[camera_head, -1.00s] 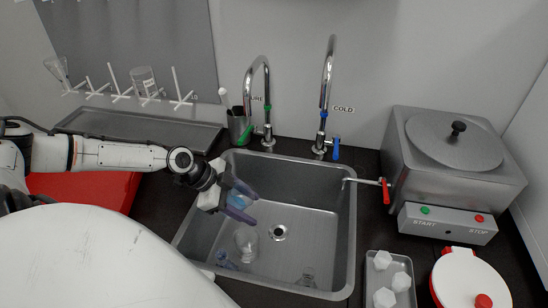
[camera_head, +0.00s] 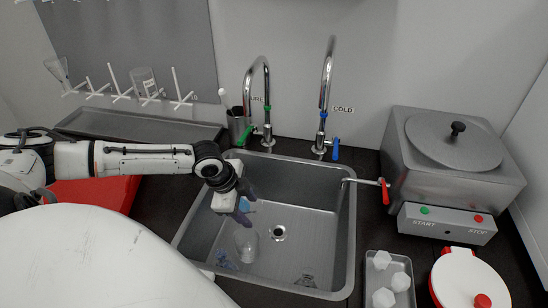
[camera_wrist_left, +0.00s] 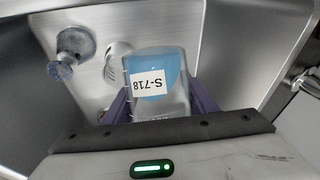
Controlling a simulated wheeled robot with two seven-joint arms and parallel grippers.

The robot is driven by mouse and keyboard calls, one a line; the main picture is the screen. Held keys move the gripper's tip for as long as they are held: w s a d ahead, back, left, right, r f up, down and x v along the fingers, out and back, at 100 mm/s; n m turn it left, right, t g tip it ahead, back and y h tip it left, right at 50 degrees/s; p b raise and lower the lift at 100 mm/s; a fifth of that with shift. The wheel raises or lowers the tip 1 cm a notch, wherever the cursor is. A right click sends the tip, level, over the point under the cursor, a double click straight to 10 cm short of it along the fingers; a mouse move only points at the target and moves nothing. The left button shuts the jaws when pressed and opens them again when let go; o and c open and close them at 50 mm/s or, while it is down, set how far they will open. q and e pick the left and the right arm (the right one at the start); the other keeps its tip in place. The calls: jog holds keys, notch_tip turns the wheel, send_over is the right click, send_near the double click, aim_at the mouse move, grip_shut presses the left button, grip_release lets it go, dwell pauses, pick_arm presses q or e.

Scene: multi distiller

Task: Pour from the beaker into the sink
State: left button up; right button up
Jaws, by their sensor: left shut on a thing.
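My left gripper (camera_head: 242,212) is over the left part of the sink (camera_head: 352,230). It is shut on the beaker, a clear vessel with blue liquid that shows in the wrist view (camera_wrist_left: 178,98) with a white label reading S-718. The purple fingers (camera_wrist_left: 205,103) flank it. In the head view the gripper hides most of the beaker; only a bit of blue (camera_head: 245,205) shows. It looks tilted over the basin, but I cannot tell whether liquid is flowing out. My right gripper is not in view.
Clear glassware (camera_head: 246,243) stands in the sink below the gripper, with a bluish piece (camera_head: 225,260) and another glass (camera_head: 307,279) near the front. Two taps (camera_head: 264,100) (camera_head: 326,95) rise behind. A metal boiler (camera_head: 455,165) and a tray (camera_head: 372,282) are at right.

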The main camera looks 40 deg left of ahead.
pick_arm(q)
jog(key=shift+r, duration=0.15)
jog(key=shift+a+r+y, duration=0.1)
jog(key=shift+r+y, duration=0.05)
jog(key=shift+y, duration=0.35)
jog(key=shift+a+r+m+g+y, duration=0.15)
jog(key=shift+r+m+g+y, duration=0.15)
jog(key=shift+r+g+y, duration=0.5)
jog(key=shift+w+d+f+y, duration=0.2)
jog(key=shift+d+f+y, duration=0.4)
jog(key=shift+y, duration=0.3)
jog(key=shift+f+g+y, duration=0.35)
jog(key=shift+g+y, duration=0.15)
jog(key=shift+y, duration=0.2)
jog(key=shift+r+m+y, duration=0.1)
jog(key=shift+m+y, duration=0.2)
